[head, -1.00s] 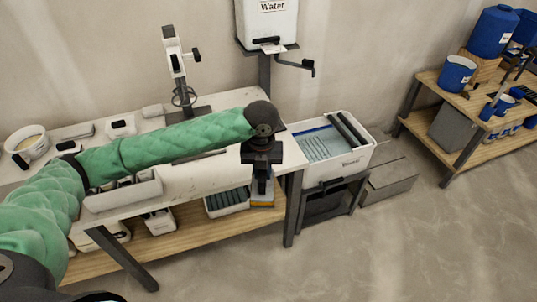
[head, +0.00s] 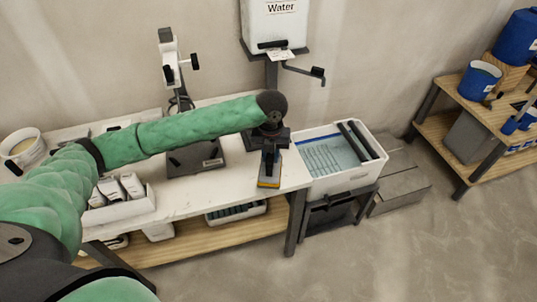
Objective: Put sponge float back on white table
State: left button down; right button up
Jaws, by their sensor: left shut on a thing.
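My left gripper (head: 271,153) reaches over the right end of the white table (head: 215,198) and points down. It is shut on the sponge float (head: 269,178), a small block with a dark top and an orange-yellow and grey lower edge. The float is over the table's right part, near the front edge. I cannot tell whether its underside touches the tabletop. My right gripper is not in view.
A white wash tub (head: 341,181) with rollers stands just right of the table. A dark tray (head: 195,158) and a white box with cartons (head: 122,204) are on the table. A water tank (head: 274,22) hangs behind.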

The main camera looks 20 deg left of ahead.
pick_arm(q)
jog(key=w+f, duration=0.1)
jog(key=w+a+f+p, duration=0.1)
jog(key=w, duration=0.1)
jog(key=w+a+f+p, duration=0.1)
jog(key=w, duration=0.1)
jog(key=shift+w+a+f, duration=0.1)
jog(key=shift+w+f, duration=0.1)
jog(key=shift+w+f+p, duration=0.15)
jog(key=shift+f+p, duration=0.15)
jog(key=shift+f, duration=0.35)
notch_tip(320, 180, down, 3)
jog(key=shift+r+p, duration=0.1)
jog(key=shift+p, duration=0.65)
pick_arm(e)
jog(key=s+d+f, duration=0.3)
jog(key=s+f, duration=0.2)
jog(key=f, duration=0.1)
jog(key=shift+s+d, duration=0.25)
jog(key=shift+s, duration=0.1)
pick_arm(q)
jog(key=shift+f, duration=0.2)
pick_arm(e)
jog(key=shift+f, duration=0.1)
pick_arm(q)
jog(key=c, duration=1.3)
grip_release()
jog(key=shift+o, duration=0.2)
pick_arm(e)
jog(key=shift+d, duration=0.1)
